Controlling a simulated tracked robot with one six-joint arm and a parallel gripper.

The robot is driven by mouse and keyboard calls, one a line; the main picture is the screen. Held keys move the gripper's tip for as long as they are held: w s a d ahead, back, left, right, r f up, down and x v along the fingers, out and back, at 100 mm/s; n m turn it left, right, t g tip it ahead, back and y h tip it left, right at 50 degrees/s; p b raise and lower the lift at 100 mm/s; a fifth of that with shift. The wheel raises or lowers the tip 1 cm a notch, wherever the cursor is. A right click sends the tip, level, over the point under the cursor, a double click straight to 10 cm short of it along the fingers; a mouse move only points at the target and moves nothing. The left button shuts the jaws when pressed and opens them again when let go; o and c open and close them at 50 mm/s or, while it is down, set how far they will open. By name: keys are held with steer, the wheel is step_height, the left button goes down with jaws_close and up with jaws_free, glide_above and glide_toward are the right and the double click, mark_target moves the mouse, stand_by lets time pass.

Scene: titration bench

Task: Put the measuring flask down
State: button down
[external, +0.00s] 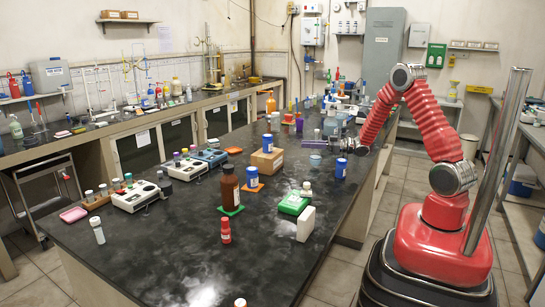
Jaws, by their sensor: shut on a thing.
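My gripper (338,144) is at the end of my red arm, over the right side of the black bench. It is shut on a small, clear thing, which I take to be the measuring flask; its outline is too small and faint to make out. I cannot tell whether the flask's base touches the bench top (185,255) or is above it. A blue container (340,168) stands just below my gripper in the picture, with a pale round item (316,159) to its left.
The near bench surface is mostly clear.

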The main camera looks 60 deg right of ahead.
steer(key=shift+f, duration=0.45)
steer(key=shift+f, duration=0.15)
steer(key=c, duration=1.7)
jaws_free()
steer(key=v, duration=1.2)
steer(key=shift+w+d, duration=0.1)
